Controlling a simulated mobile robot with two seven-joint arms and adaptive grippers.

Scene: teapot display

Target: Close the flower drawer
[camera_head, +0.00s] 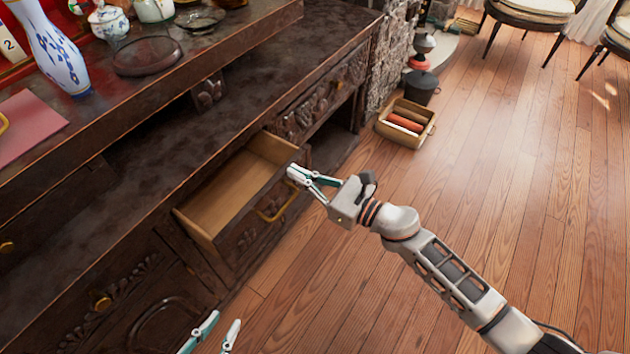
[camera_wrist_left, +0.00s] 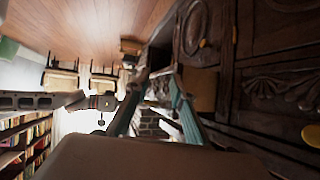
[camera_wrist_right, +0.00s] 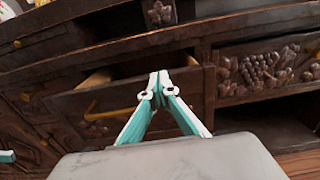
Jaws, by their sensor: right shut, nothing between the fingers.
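The drawer (camera_head: 215,200) stands pulled out of the dark carved cabinet, its pale wooden inside empty. Its dark front (camera_head: 245,236) carries a brass handle (camera_head: 277,203); I take it for the flower drawer, though its carving is hard to make out. My right gripper (camera_head: 291,172) is shut and empty at the upper right corner of that front. In the right wrist view its fingertips (camera_wrist_right: 160,76) overlap the top edge of the drawer front (camera_wrist_right: 120,92); I cannot tell if they touch. My left gripper (camera_head: 212,325) is open and empty, low in front of the cabinet.
Another drawer with grape carving (camera_wrist_right: 265,68) sits to the right, above an open niche. The cabinet's upper shelf holds a blue-and-white vase (camera_head: 55,50) and a pink sheet (camera_head: 28,127). A wooden crate (camera_head: 405,120) stands on the floor.

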